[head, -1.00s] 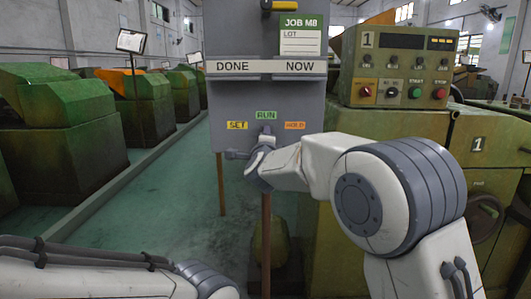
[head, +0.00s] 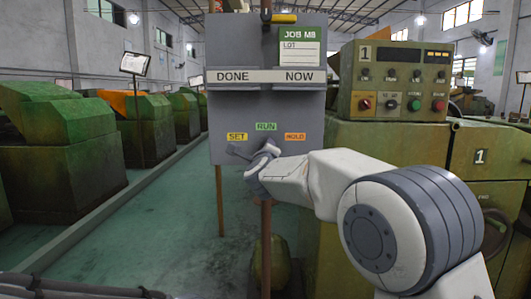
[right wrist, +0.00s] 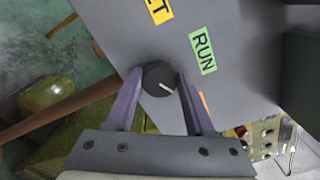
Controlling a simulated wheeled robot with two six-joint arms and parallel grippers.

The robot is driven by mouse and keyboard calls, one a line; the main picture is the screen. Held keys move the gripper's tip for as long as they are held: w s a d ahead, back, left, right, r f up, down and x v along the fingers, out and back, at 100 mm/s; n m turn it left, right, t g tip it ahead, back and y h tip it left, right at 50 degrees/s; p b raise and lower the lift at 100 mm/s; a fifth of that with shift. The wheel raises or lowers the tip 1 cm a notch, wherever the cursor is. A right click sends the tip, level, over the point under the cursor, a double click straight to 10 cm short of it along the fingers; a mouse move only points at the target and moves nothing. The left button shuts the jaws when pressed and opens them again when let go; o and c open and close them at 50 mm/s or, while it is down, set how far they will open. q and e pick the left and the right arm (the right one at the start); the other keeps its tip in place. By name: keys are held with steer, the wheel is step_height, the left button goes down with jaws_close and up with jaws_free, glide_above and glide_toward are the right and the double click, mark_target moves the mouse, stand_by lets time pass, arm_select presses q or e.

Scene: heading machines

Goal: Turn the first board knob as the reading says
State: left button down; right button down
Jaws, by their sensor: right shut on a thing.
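The board (head: 225,110) is a grey panel with a yellow SET label (head: 237,137), a green RUN label (head: 266,127) and an orange HOLD label (head: 295,136). The round black knob (right wrist: 156,76) is between my right gripper's purple fingers (right wrist: 160,84). Its white mark points to the lower right in the right wrist view, roughly toward the orange label. In the head view my right gripper (head: 263,152) is at the board just below RUN, and it hides the knob. The gripper is shut on the knob. My left gripper is out of view.
A job card (head: 299,46) reads JOB M8, above a strip (head: 265,76) reading DONE and NOW. A green control box (head: 402,75) marked 1 stands right of the board on a machine (head: 400,140). Green machines line the left. The aisle floor (head: 165,225) is clear.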

steer(key=shift+c, duration=1.3)
jaws_free()
steer(key=s, duration=1)
steer(key=shift+s, duration=0.2)
